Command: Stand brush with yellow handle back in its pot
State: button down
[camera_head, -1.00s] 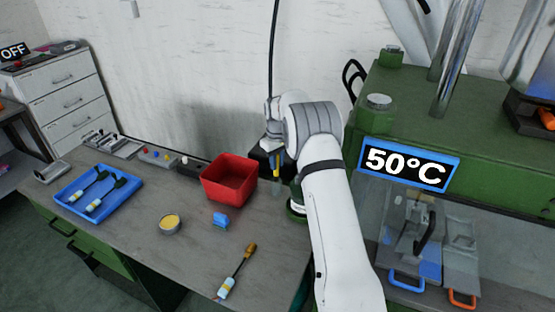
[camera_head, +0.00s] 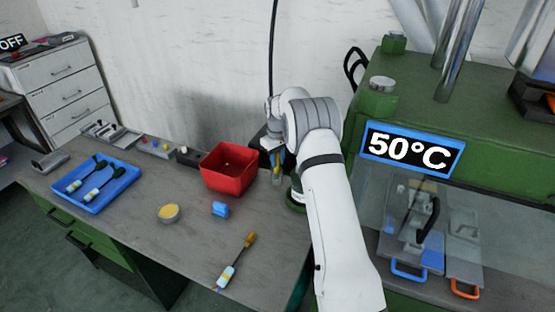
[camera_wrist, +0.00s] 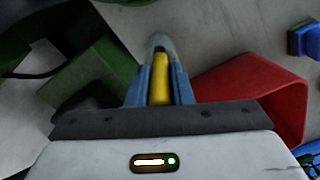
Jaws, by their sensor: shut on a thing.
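My gripper (camera_wrist: 160,88) is shut on the yellow handle (camera_wrist: 160,78) of a brush, between its blue fingers in the wrist view. In the head view the yellow handle (camera_head: 277,157) shows small beside the arm, behind the red bin's right side. A greyish, see-through pot (camera_head: 277,176) stands just below the handle. Its rounded rim (camera_wrist: 160,42) shows past the fingertips in the wrist view. The brush's lower end is hidden, and I cannot tell how deep it is in the pot.
A red bin (camera_head: 228,184) stands close left of the pot. A blue block (camera_head: 220,209), a round tin (camera_head: 168,214) and another brush (camera_head: 236,262) lie on the bench. A blue tray (camera_head: 95,200) holds two dark brushes. The green machine (camera_head: 440,95) stands at right.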

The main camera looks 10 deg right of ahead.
jog(key=c, duration=1.2)
grip_release()
notch_tip(320, 180, up, 8)
jog(key=shift+f+b, duration=0.15)
jog(key=shift+b, duration=0.5)
